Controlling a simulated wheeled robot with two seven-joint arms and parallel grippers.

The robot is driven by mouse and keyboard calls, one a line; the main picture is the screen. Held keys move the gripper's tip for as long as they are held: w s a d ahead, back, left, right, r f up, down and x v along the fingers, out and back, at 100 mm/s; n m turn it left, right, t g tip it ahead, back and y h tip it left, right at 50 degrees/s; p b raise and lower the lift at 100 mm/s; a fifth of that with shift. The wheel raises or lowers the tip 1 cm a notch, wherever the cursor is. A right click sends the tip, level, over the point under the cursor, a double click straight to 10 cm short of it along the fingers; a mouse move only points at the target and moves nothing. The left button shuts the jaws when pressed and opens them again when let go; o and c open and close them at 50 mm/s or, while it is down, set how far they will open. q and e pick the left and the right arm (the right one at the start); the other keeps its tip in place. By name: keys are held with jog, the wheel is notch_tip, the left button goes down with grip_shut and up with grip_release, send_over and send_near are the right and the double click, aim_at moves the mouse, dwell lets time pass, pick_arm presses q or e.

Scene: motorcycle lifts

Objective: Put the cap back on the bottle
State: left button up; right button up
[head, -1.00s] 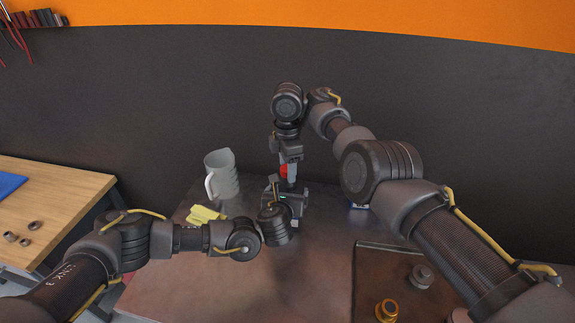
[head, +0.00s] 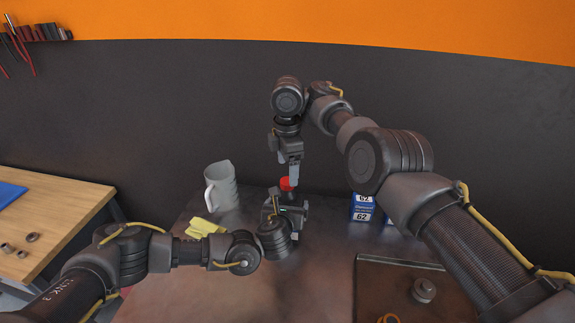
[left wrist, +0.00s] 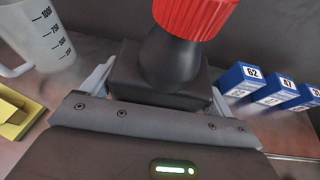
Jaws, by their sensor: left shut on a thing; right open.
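The dark bottle (left wrist: 165,72) stands upright between the fingers of my left gripper (left wrist: 160,85), which is shut on its body. In the head view my left gripper (head: 289,212) is low over the metal bench and hides most of the bottle. The red ribbed cap (left wrist: 196,14) sits at the top of the bottle's neck; it also shows in the head view (head: 287,184). I cannot tell whether it is screwed tight. My right gripper (head: 293,180) points down just above and beside the cap, open, with no thing seen between its fingers.
A grey measuring jug (head: 220,187) stands at the back left of the bench, with a folded yellow cloth (head: 206,228) in front. Blue numbered boxes (head: 362,207) stand at the right. A brown tray (head: 385,272) with metal parts lies at the front right.

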pick_arm(q)
jog(key=shift+r, duration=0.1)
pick_arm(e)
jog(key=shift+r, duration=0.1)
notch_tip(320, 180, up, 12)
dwell(0.4)
pick_arm(q)
jog(key=o, duration=1.7)
jog(key=b+v, duration=0.5)
jog(key=v, duration=0.5)
jog(key=shift+s, duration=0.4)
pick_arm(e)
jog(key=shift+f, duration=2.85)
pick_arm(q)
jog(key=shift+r, duration=0.1)
